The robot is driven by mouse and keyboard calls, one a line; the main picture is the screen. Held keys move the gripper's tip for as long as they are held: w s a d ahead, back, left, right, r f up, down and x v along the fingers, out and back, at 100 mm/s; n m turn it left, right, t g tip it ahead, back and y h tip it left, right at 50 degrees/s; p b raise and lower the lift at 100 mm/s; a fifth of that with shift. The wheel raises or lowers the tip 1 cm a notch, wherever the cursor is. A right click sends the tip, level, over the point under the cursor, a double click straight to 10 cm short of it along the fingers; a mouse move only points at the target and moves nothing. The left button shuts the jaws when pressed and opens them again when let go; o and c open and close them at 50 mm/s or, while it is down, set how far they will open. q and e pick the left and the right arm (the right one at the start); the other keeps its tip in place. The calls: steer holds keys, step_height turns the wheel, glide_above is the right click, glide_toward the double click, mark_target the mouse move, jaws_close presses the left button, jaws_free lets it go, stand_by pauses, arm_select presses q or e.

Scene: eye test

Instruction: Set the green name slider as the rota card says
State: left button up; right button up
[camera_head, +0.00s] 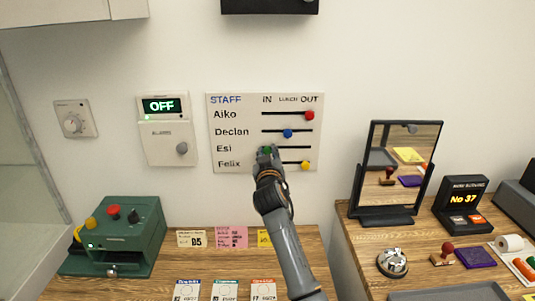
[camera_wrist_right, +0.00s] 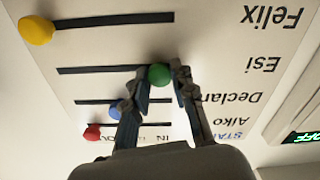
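The white staff board (camera_head: 240,103) hangs on the wall with rows Aiko, Declan, Esi and Felix and columns IN, LUNCH, OUT. The green slider (camera_head: 267,150) is in the Esi row at the IN end; it also shows in the right wrist view (camera_wrist_right: 159,74). My right gripper (camera_head: 267,152) has a fingertip against each side of the green knob and appears shut on it. My left gripper is not in view.
The red slider (camera_head: 310,115) is at OUT, the blue slider (camera_head: 288,133) at LUNCH, the yellow slider (camera_head: 305,165) at OUT. An alarm panel (camera_head: 168,145) reading OFF is left of the board. A mirror (camera_head: 384,218) stands on the right table.

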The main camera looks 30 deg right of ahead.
mark_target(307, 147)
jaws_close()
steer(key=shift+s+d, duration=0.2)
steer(key=shift+d, duration=0.15)
steer(key=s+d+p, duration=0.1)
steer(key=s+d, duration=0.1)
steer(key=d, duration=0.1)
steer(key=s+d+p, duration=0.1)
steer(key=s+d, duration=0.1)
steer(key=d, duration=0.1)
steer(key=s+d+p, duration=0.2)
steer(key=d, duration=0.1)
steer(key=shift+d, duration=0.4)
steer(key=o, duration=0.7)
jaws_free()
steer(key=shift+c, duration=0.2)
steer(key=o, duration=0.3)
steer(key=shift+s+d, duration=0.1)
steer(key=shift+d, duration=0.05)
